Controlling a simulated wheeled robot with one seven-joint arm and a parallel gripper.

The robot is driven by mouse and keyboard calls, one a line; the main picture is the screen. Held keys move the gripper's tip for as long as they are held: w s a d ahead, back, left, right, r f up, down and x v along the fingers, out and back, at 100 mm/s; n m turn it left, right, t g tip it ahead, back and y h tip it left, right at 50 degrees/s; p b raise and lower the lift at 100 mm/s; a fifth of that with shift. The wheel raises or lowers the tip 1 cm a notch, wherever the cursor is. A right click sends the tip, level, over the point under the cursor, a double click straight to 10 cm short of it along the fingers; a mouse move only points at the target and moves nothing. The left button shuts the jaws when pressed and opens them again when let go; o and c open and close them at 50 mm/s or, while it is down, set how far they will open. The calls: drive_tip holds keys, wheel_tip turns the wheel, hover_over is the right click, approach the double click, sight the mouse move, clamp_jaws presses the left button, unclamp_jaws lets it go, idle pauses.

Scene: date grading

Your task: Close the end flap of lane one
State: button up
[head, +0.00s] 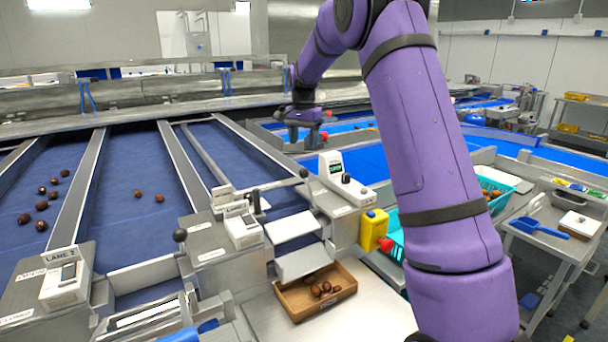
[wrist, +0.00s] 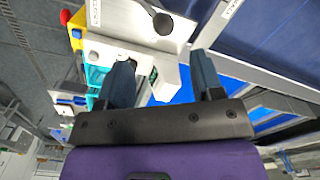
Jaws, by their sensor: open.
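Lane one appears to be the rightmost blue lane, beside a white sign block (head: 240,226) whose lettering is too small to read. At its near end a pale flat plate (head: 292,227) and a sloping plate (head: 303,263) lie above a brown box; I cannot tell which is the flap. A lever with a dark knob (head: 304,172) reaches across the lane's end. My gripper (head: 303,128) is above and beyond this end, apart from it. In the wrist view my gripper (wrist: 163,78) is open and empty, with a dark round knob (wrist: 163,24) beyond its fingers.
The brown box (head: 289,301) holds several dates. A white control unit (head: 345,180), yellow box (head: 373,230) and teal crate (head: 397,240) stand to the right. The LANE 2 block (head: 63,285) and another knobbed lever (head: 180,235) stand left. Several dates lie on the left lanes.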

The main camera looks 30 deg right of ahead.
sight(304, 173)
drive_tip(key=shift+w+d+f, duration=0.35)
drive_tip(key=shift+w+f, duration=0.15)
drive_tip(key=shift+f, duration=0.15)
wheel_tip(304, 173, down, 11)
drive_tip(key=shift+r, duration=0.15)
drive_tip(key=shift+c, duration=0.2)
drive_tip(key=shift+s, duration=0.1)
clamp_jaws()
